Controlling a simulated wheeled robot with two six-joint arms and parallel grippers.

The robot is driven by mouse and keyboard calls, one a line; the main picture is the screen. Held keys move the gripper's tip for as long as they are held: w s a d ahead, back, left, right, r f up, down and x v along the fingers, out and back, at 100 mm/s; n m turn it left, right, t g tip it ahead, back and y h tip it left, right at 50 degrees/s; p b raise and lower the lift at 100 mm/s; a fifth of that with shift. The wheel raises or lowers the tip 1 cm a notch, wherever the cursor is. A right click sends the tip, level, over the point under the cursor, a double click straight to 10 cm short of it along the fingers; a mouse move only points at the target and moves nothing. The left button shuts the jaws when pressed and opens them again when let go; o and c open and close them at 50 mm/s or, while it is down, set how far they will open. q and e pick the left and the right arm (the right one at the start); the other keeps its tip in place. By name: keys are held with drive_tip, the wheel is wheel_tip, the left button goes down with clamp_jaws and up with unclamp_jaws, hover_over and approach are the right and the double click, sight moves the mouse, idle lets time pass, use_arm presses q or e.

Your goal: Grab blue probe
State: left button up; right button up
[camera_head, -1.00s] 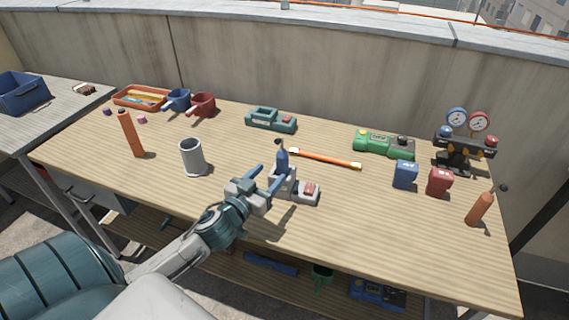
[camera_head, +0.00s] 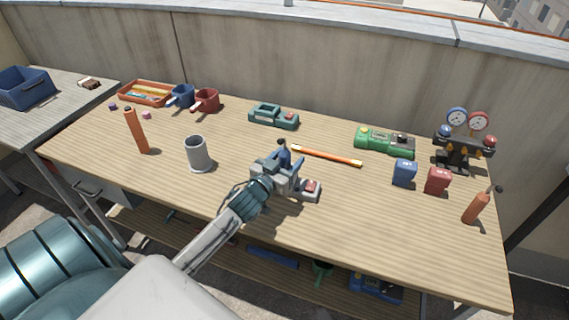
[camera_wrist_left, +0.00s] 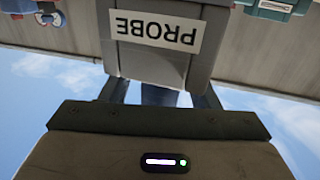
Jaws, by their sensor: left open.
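The blue probe (camera_head: 284,157) stands upright in a grey holder with a red-topped base (camera_head: 309,190) near the middle of the workbench. My left gripper (camera_head: 283,168) is at the probe, hiding its lower part. In the left wrist view, upside down, the holder (camera_wrist_left: 160,64) carries a white PROBE label. A dark blue part of the probe (camera_wrist_left: 160,95) shows between the two fingers of my left gripper (camera_wrist_left: 161,92). The fingers are open, one on each side of it; whether they touch it I cannot tell. My right gripper is not in view.
A grey cup (camera_head: 199,155) stands left of my arm, and an orange cylinder (camera_head: 137,131) further left. An orange rod (camera_head: 326,155) lies behind the probe. Blue (camera_head: 404,173) and red (camera_head: 437,181) blocks stand to the right.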

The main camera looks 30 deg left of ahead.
use_arm(q)
drive_tip(key=shift+w, duration=0.1)
drive_tip(key=c, duration=1.2)
